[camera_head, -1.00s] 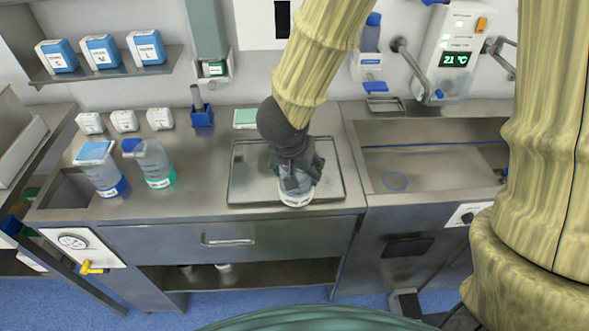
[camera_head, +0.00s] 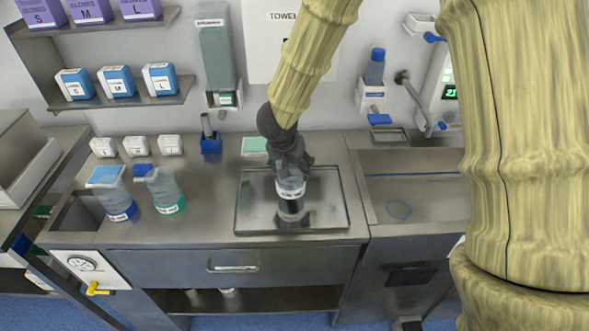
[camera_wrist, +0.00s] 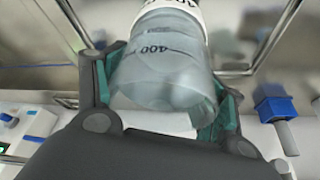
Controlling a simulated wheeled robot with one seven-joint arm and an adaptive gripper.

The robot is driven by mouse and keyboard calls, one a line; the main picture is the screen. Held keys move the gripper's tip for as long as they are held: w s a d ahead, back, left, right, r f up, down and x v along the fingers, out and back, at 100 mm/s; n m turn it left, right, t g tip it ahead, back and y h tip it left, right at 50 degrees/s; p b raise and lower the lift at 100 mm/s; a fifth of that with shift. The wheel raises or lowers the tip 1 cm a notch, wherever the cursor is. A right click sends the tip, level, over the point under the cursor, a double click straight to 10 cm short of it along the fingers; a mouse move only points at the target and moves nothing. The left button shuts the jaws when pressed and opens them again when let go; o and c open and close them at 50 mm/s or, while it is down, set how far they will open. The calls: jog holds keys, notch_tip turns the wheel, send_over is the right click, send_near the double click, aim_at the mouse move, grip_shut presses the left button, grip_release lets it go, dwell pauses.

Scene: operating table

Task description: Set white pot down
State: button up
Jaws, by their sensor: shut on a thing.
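The white pot (camera_head: 290,187) is a clear, see-through container with a white labelled band at its base. My gripper (camera_head: 289,168) is shut on its upper part, and the pot looks about upright over the middle of the shiny metal tray (camera_head: 252,212). A dark reflection shows below its base; I cannot tell whether the base touches the tray. In the wrist view the clear pot (camera_wrist: 165,75), with a 400 mark, sits between my teal finger pads (camera_wrist: 170,88). Its white band is at the top of that view.
A blue-based pot (camera_head: 116,195) and a green-based pot (camera_head: 163,188) stand left on the counter (camera_head: 200,220). A blue holder (camera_head: 210,144) and a green-topped box (camera_head: 254,146) are behind the tray. A sink (camera_head: 415,200) lies right. The tray around the pot is clear.

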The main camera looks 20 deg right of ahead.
jog(key=shift+f, duration=1.75)
jog(key=o, duration=1.2)
jog(key=v, duration=1.2)
jog(key=shift+p, duration=0.35)
jog(key=shift+d, duration=0.1)
